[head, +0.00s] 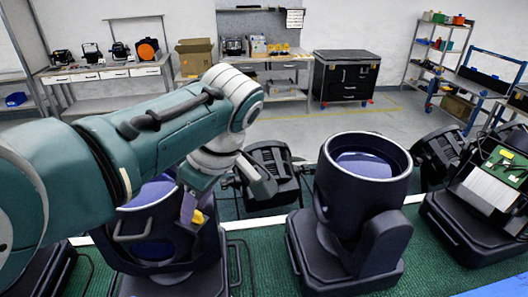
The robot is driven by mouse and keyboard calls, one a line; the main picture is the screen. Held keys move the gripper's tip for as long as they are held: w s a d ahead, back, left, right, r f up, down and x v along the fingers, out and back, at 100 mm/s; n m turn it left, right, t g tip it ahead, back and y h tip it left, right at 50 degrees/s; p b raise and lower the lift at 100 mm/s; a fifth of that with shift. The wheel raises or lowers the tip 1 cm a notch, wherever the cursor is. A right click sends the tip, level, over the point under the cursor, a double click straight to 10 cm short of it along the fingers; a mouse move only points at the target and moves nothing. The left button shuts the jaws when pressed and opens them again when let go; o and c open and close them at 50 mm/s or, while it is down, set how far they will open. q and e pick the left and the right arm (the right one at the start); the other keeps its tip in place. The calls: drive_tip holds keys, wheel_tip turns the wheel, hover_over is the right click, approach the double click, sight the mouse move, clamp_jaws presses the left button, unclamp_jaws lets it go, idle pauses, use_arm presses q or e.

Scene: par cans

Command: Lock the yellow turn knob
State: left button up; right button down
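The yellow turn knob (199,217) shows as a small yellow patch on the side of the near left par can (150,225). My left arm reaches in from the left, across this can. My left gripper (190,208) points down right at the knob, and its finger end overlaps the knob in the picture. The arm hides much of the can's rim, and the gripper hides part of the knob. I cannot tell whether the fingers touch the knob or are closed on it. My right gripper is not in view.
A second par can (365,185) stands upright to the right on the green mat (262,262). Another lamp (268,172) is behind the gap between them. An opened fixture with a green board (503,165) stands at the far right. Workbenches and a black cabinet (345,78) are behind.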

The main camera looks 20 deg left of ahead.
use_arm(q)
drive_tip(key=shift+d+r, duration=0.3)
drive_tip(key=shift+r, duration=0.2)
drive_tip(key=b+v, duration=0.2)
drive_tip(key=v, duration=0.6)
drive_tip(key=shift+d+r, duration=0.1)
drive_tip(key=shift+r, duration=0.3)
drive_tip(key=s+f+m+t+h+p, duration=0.1)
drive_tip(key=s+f+m+h+p, duration=0.15)
drive_tip(key=s+m+p, duration=0.45)
drive_tip(key=s+r+m, duration=0.1)
drive_tip(key=s+m, duration=0.3)
drive_tip(key=s+d+r+m+t+h+p, duration=0.1)
drive_tip(key=s+r+m, duration=0.1)
drive_tip(key=s+m, duration=0.2)
drive_tip(key=s+r+m+t+h+p, duration=0.1)
drive_tip(key=s+r+m, duration=0.1)
drive_tip(key=s+m, duration=0.2)
drive_tip(key=shift+s+d, duration=0.15)
drive_tip(key=shift+s, duration=0.3)
drive_tip(key=shift+s+d, duration=0.2)
drive_tip(key=shift+s, duration=0.25)
